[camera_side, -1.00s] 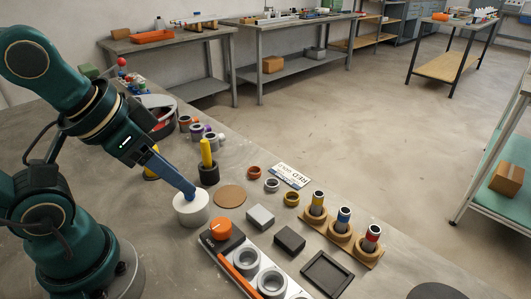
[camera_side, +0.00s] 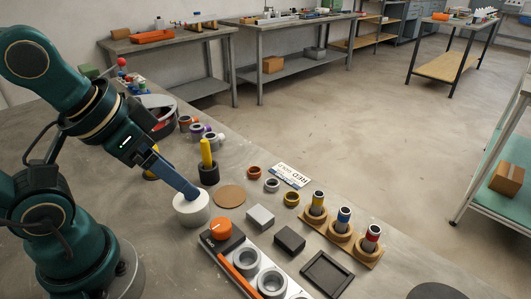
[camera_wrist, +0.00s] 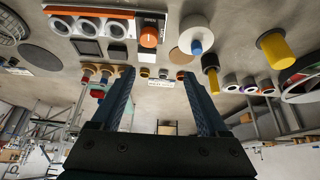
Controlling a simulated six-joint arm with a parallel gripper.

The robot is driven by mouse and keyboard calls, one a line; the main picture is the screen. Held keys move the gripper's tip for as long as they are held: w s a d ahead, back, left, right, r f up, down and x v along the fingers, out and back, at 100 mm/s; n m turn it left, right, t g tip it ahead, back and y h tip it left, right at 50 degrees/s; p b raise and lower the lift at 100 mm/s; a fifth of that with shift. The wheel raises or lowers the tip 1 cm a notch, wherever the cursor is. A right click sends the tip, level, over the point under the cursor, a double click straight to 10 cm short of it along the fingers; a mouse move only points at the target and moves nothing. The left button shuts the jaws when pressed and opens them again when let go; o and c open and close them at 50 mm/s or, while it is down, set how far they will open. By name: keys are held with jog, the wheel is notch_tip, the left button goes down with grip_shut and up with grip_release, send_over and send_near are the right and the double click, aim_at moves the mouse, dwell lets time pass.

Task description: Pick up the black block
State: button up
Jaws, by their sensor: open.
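The black block (camera_side: 290,240) lies on the bench in the side view, between a light grey block and a black square tray. It appears as a dark shape in the wrist view (camera_wrist: 118,51), beyond the left finger. My gripper (camera_wrist: 157,74) is open, with nothing between its two dark blue fingers. In the side view my gripper (camera_side: 188,186) is left of the black block and well apart from it. Its fingers overlap the white round holder (camera_side: 191,211) in the picture; I cannot tell whether they touch.
The grey block (camera_side: 260,217) and black tray (camera_side: 327,275) flank the black block. Wooden holders with coloured-band pegs (camera_side: 342,227) stand to its right. A panel with an orange knob (camera_side: 218,230) and grey rings is at its left. A yellow peg (camera_side: 206,157) stands upright behind.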

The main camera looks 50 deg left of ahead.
jog(key=w+r+n, duration=0.1)
jog(key=w+r, duration=0.3)
jog(key=m+g, duration=0.1)
jog(key=g, duration=0.5)
send_over(290, 237)
notch_tip(290, 237, down, 15)
jog(key=shift+r, duration=0.2)
jog(key=shift+f, duration=2.4)
jog(key=shift+c, duration=0.3)
grip_shut()
